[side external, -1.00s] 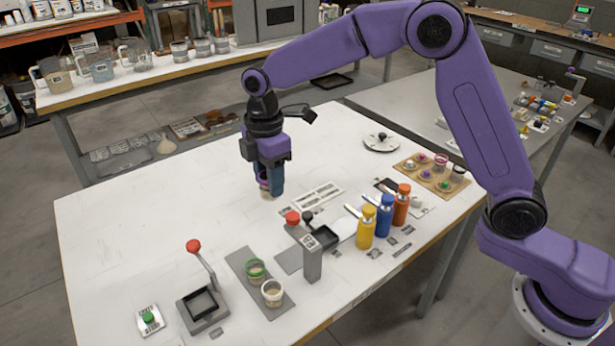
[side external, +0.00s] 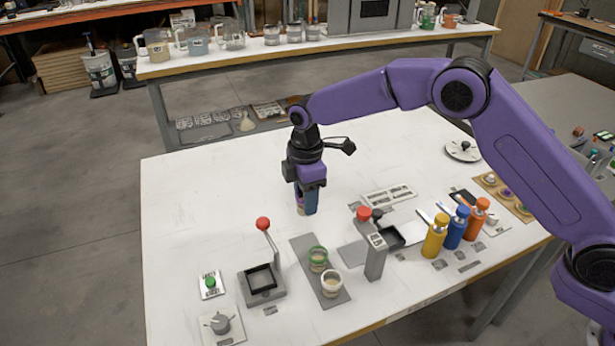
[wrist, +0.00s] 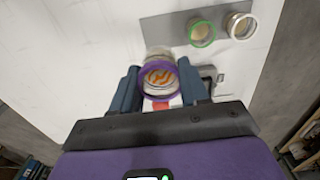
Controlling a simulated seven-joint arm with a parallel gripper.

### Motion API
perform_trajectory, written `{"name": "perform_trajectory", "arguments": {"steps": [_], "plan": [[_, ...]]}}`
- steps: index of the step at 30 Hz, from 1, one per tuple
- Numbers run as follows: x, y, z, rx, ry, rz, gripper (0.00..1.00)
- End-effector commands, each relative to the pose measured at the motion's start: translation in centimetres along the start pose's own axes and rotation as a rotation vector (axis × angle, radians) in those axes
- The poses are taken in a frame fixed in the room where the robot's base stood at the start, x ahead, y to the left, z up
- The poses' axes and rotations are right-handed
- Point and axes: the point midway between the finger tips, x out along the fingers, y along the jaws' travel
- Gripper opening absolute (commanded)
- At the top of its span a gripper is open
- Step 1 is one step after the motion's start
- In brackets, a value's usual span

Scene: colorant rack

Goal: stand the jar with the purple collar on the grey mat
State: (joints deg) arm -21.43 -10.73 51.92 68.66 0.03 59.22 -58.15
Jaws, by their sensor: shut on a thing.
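My gripper (side external: 305,205) is shut on the jar with the purple collar (wrist: 158,75), which sits upright between the two blue fingers in the wrist view. In the side view the fingers mostly hide the jar. The grey mat (side external: 303,244) lies nearer the camera than my gripper, which is just beyond its far end. The mat also shows in the wrist view (wrist: 165,28). A jar with a green collar (side external: 318,258) and a jar with a white collar (side external: 331,283) stand on its near part. The far end of the mat is bare. The gap under the held jar is unclear.
A press with a red-knobbed lever (side external: 263,278) stands left of the mat. Yellow (side external: 435,238), blue and orange bottles stand further right. The white table left of my gripper is clear.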

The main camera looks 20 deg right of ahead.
Motion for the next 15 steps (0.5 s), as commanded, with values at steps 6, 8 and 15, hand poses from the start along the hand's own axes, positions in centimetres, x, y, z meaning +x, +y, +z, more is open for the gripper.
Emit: {"name": "perform_trajectory", "arguments": {"steps": [6, 8, 15], "plan": [[4.0, -0.1, 0.0, -0.001, -0.002, -0.004, 0.10], [4.4, -0.1, 0.0, -0.001, -0.001, -0.002, 0.10], [4.7, -0.1, 0.0, -0.001, 0.000, -0.001, 0.10]]}}
